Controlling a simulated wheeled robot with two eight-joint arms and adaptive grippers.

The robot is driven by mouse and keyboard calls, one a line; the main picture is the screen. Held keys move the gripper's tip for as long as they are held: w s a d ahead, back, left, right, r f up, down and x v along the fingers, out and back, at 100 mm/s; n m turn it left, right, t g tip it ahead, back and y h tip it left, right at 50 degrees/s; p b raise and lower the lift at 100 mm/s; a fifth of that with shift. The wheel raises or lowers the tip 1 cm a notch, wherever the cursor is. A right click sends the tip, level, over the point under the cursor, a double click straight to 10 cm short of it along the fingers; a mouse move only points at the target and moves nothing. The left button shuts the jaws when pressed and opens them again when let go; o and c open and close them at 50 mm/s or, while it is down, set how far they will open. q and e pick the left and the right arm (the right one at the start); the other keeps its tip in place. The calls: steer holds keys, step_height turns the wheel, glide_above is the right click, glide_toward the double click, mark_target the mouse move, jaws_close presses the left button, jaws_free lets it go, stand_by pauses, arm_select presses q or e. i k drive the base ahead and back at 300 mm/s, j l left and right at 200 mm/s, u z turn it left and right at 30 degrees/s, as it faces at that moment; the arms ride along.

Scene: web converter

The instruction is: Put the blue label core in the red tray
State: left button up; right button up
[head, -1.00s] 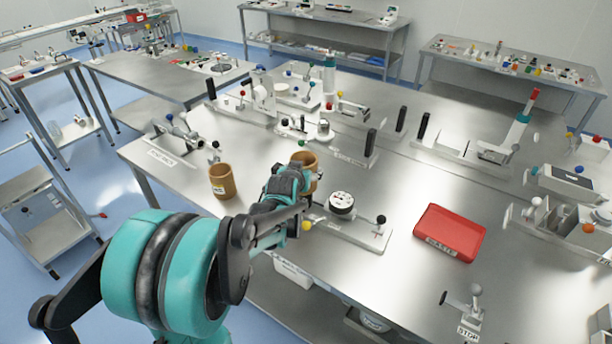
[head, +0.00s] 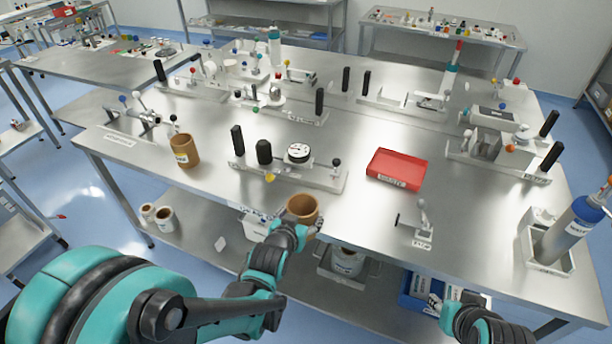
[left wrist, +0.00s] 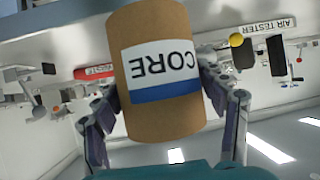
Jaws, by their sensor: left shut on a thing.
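My left gripper (head: 300,222) is shut on a brown cardboard core (head: 303,206), held by the table's front edge. In the left wrist view this core (left wrist: 165,112) sits between both fingers; its white label reads CORE, upside down, with a blue stripe. The red tray (head: 397,167) lies on the table, right of and behind the held core, apart from it. The tray's red front also shows in the left wrist view (left wrist: 95,72). A second brown core (head: 184,152) stands upright at the table's left. My right gripper (head: 445,308) is low at the bottom right, its fingers unclear.
A fixture with a round dial (head: 299,152) and black posts stands behind the held core. A small stop fixture (head: 420,220) stands in front of the tray. Bare table lies between the dial fixture and the tray.

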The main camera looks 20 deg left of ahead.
mark_target(397, 171)
steer(key=i+j, duration=0.1)
steer(key=j, duration=0.7)
steer(key=i+j+z, duration=0.15)
steer(key=j, duration=0.65)
steer(key=z, duration=1.6)
steer(key=i+j, duration=0.2)
steer(key=i, duration=0.2)
steer(key=z, duration=0.05)
